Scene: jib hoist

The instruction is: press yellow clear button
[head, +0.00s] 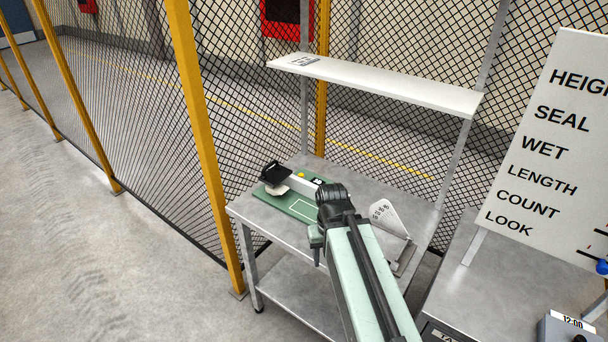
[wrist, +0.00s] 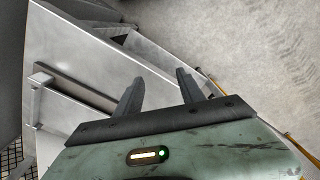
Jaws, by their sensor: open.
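A small yellow spot (head: 300,175), which may be the clear button, shows on the grey metal table (head: 345,175) behind a white bar; it is too small to tell. A green board (head: 299,208) with a white outline lies on the table, carrying the white bar (head: 304,184) and a black-headed device (head: 271,173). My gripper (wrist: 160,78) is open and empty in the wrist view, over metal surfaces with floor beyond. No yellow button shows there. In the head view my arm covers the front middle of the table, and the fingertips cannot be made out.
A white slanted plate (head: 385,215) stands on the table right of my arm. A white shelf (head: 375,82) spans above the table's back. A mesh fence with yellow posts (head: 205,140) runs behind and left. A lettered board (head: 550,150) stands at right. Floor at left is clear.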

